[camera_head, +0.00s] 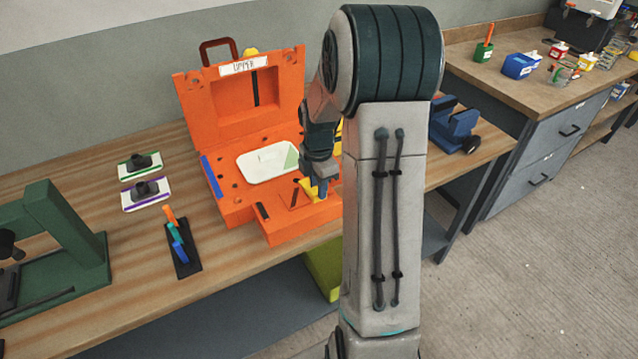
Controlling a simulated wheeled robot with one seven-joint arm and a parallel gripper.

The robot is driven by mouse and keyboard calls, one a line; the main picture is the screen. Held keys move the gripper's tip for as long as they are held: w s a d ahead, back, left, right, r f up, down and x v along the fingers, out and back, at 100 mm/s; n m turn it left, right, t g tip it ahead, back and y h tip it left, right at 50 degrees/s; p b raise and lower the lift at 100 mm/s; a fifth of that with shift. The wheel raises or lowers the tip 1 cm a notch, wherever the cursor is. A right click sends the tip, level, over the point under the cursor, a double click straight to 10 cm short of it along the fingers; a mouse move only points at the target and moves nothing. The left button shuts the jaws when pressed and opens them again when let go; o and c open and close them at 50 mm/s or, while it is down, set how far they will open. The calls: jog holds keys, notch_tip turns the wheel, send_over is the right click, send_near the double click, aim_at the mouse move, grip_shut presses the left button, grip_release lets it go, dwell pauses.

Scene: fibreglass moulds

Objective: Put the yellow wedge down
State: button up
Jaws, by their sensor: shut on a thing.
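My gripper (321,190) points down over the front right part of the orange mould (236,211). It is shut on the yellow wedge (309,191), which shows only in part beside and below the fingers. The wedge is low, close to the mould's front ledge. I cannot tell whether it touches the surface. My arm hides the right side of the mould.
The mould's upright half bears a label reading "UPPER" (243,66). A white tray-like insert (262,163) lies in the lower half. Left are two black-knobbed plates, a small rack (183,250) and a green press (63,244). A blue vise (455,127) stands right.

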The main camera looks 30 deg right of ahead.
jog(key=o, duration=1.1)
jog(key=shift+c, duration=0.2)
notch_tip(320, 180, up, 11)
jog(key=s+a+r+m+t, duration=0.1)
jog(key=s+a+m, duration=0.6)
jog(key=s+m, duration=0.2)
jog(key=s+a+r+m+t, duration=0.1)
jog(key=s+a+m+t, duration=0.1)
jog(key=s+a+m, duration=0.4)
jog(key=s+m, duration=0.3)
jog(key=s, duration=0.1)
jog(key=shift+s+a+r, duration=0.25)
jog(key=shift+a+r, duration=0.05)
jog(key=shift+a, duration=0.1)
jog(key=shift+c, duration=0.3)
